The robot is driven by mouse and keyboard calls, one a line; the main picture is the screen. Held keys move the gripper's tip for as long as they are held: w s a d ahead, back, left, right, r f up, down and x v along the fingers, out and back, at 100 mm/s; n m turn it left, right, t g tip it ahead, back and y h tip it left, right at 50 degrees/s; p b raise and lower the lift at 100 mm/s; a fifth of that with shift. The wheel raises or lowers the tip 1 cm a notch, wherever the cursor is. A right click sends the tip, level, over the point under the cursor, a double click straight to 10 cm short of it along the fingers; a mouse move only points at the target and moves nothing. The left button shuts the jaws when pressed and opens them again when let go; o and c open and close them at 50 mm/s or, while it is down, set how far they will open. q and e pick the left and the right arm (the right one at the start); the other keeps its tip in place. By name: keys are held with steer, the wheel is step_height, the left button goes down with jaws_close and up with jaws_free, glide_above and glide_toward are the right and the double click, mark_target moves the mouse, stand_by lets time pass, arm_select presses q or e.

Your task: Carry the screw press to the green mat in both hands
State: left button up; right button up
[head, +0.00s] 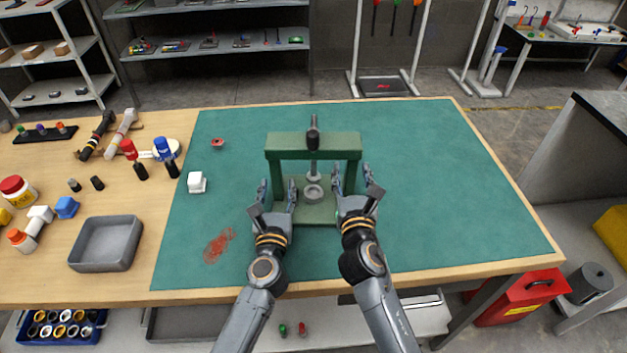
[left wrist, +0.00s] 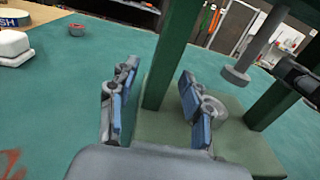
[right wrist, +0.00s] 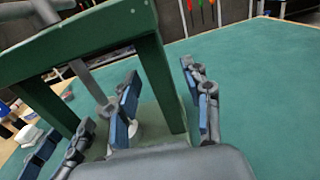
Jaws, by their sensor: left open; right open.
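The green screw press (head: 313,143) stands upright on the green mat (head: 430,190), with its crossbeam, two posts, grey screw and base plate in view. My left gripper (head: 277,190) is open, its fingers on either side of the press's left post; the left wrist view shows this post (left wrist: 172,55) between the blue-padded fingers. My right gripper (head: 352,178) is open around the right post (right wrist: 163,85) in the same way. Gaps show between pads and posts, though exact contact is hard to tell. The grippers and forearms hide part of the base's front.
A white block (head: 197,183) and a small red ring (head: 217,143) lie on the mat's left side. A grey tray (head: 106,243), bottles and tools crowd the bare wood at left. The mat's right side is clear.

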arm_select(q)
steer(key=shift+w, duration=0.95)
arm_select(e)
steer(key=shift+w, duration=0.95)
arm_select(q)
jaws_close()
arm_select(e)
jaws_close()
